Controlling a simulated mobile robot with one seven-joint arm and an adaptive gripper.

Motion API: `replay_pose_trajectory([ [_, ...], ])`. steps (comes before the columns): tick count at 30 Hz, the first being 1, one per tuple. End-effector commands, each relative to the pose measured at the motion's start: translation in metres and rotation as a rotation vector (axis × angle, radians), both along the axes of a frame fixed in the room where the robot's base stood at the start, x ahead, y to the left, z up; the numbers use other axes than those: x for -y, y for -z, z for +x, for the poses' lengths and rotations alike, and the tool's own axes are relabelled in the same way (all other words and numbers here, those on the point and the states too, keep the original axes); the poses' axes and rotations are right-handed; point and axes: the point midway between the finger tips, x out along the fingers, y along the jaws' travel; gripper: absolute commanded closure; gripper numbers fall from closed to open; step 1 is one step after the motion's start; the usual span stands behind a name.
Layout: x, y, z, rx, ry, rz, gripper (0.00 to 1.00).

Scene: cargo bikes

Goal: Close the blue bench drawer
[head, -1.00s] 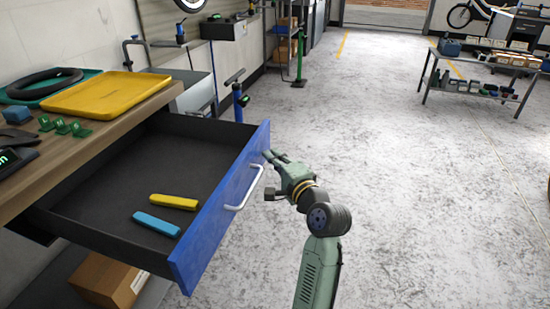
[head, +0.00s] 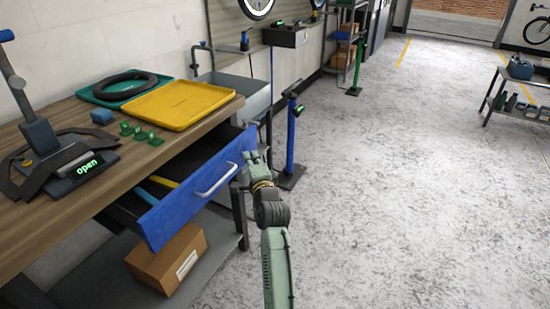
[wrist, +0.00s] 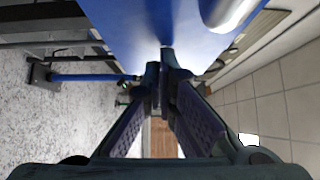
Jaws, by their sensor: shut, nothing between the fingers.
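The blue bench drawer (head: 180,212) is partly open under the wooden bench top, with a gap between its front and the bench edge. Its front has a silver handle (head: 216,180). A yellow tool (head: 163,182) and a light blue tool (head: 147,196) show inside, partly hidden by the front and the bench. My gripper (head: 250,157) is shut and empty, its tips at the far right end of the drawer front, beyond the handle. In the wrist view the fingertips (wrist: 166,68) are against or very close to the blue front; contact is hard to tell.
The wooden bench top (head: 60,212) holds a yellow tray (head: 185,103), a teal tray with a black ring, green pieces and a stand reading "open". A cardboard box (head: 168,262) sits below. A blue post stand (head: 290,145) is beyond the drawer.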

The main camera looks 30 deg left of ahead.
Motion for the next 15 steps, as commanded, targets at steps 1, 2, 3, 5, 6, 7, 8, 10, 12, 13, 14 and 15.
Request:
replay_pose_trajectory([
  [1, -0.017, -0.004, -0.001, -0.001, -0.007, -0.002, 1.0],
  [2, -0.025, -0.004, -0.001, -0.001, -0.006, -0.001, 1.0],
  [3, -0.034, -0.004, -0.001, -0.001, -0.006, -0.002, 1.0],
  [5, -0.048, -0.003, 0.0, -0.001, -0.006, -0.002, 1.0],
  [6, -0.056, -0.003, 0.001, 0.0, -0.005, -0.001, 1.0],
  [7, -0.062, -0.002, 0.001, -0.001, -0.005, -0.001, 1.0],
  [8, -0.068, -0.002, 0.001, -0.001, -0.004, -0.001, 1.0],
  [10, -0.079, -0.001, 0.002, 0.001, -0.004, -0.001, 1.0],
  [12, -0.089, -0.001, 0.002, 0.0, -0.003, -0.001, 1.0],
  [13, -0.092, -0.001, 0.003, -0.001, -0.002, -0.001, 1.0],
  [14, -0.095, -0.001, 0.003, -0.001, -0.002, 0.001, 1.0],
  [15, -0.099, 0.0, 0.003, 0.0, -0.002, 0.0, 1.0],
])
